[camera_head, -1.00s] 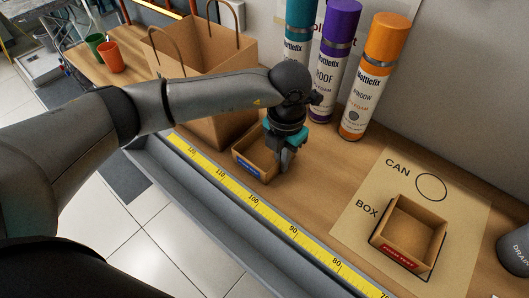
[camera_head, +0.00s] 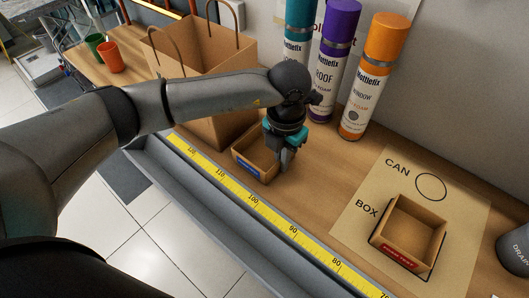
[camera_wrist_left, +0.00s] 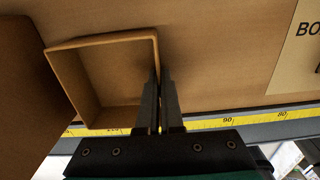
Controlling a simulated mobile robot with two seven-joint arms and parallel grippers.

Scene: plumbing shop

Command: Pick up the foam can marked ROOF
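The foam can marked ROOF (camera_head: 325,75) has a purple cap and a white-and-purple body. It stands upright at the back of the bench against the wall, between a teal can (camera_head: 298,35) and an orange can (camera_head: 366,85). My left gripper (camera_head: 285,168) is low at the bench, in front of the cans and apart from them. In the left wrist view its two fingers (camera_wrist_left: 161,88) are close together, with the right wall of a small open cardboard box (camera_wrist_left: 105,45) between them. That box, with a blue label, also shows in the head view (camera_head: 245,165). My right gripper is not in view.
A paper bag (camera_head: 205,65) stands behind my left arm. A mat (camera_head: 350,225) marked CAN and BOX holds another box (camera_head: 390,255) with a red label. A grey container (camera_head: 515,250) is at the right edge. A yellow ruler (camera_head: 265,212) runs along the front edge.

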